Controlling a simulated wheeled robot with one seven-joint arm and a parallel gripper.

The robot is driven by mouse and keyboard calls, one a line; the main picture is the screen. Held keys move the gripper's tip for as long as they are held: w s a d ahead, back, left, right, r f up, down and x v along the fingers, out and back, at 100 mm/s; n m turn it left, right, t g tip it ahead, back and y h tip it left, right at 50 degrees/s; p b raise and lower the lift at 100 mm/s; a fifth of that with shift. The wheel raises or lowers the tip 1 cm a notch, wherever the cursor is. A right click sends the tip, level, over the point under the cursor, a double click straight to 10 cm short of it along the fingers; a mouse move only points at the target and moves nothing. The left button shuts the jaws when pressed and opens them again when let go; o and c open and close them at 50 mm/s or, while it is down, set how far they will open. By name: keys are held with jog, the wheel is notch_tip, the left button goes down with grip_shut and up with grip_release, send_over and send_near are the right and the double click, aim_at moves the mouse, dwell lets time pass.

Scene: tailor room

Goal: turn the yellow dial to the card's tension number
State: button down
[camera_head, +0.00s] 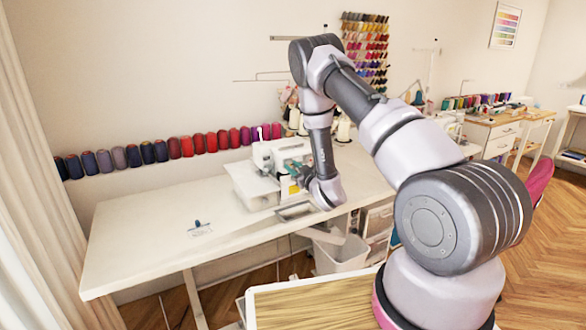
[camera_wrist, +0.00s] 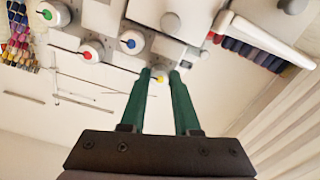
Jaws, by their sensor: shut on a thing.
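The white sewing machine (camera_head: 252,188) stands on the white table, with my gripper (camera_head: 292,170) at its front. In the wrist view its face carries dials with a green centre (camera_wrist: 48,14), a red centre (camera_wrist: 88,54) and a blue centre (camera_wrist: 131,42). The yellow dial (camera_wrist: 160,78) is between the green fingertips of my gripper (camera_wrist: 160,73), which is shut on it. The fingers hide part of the dial, and its numbers are too small to read. A small pale card (camera_head: 200,231) lies on the table with a blue item beside it; its writing is unreadable.
The white table (camera_head: 140,240) is largely clear left of the machine. A row of coloured thread spools (camera_head: 160,152) lines the wall behind. A white bin (camera_head: 340,252) stands below the table. A wooden-topped surface (camera_head: 310,305) is at the front.

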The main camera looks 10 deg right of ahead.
jog(key=shift+n, duration=2.7)
jog(key=c, duration=0.6)
grip_release()
jog(key=shift+c, duration=0.2)
jog(key=v, duration=1)
jog(key=shift+s+d, duration=0.15)
jog(key=shift+s, duration=0.25)
jog(key=shift+r, duration=0.1)
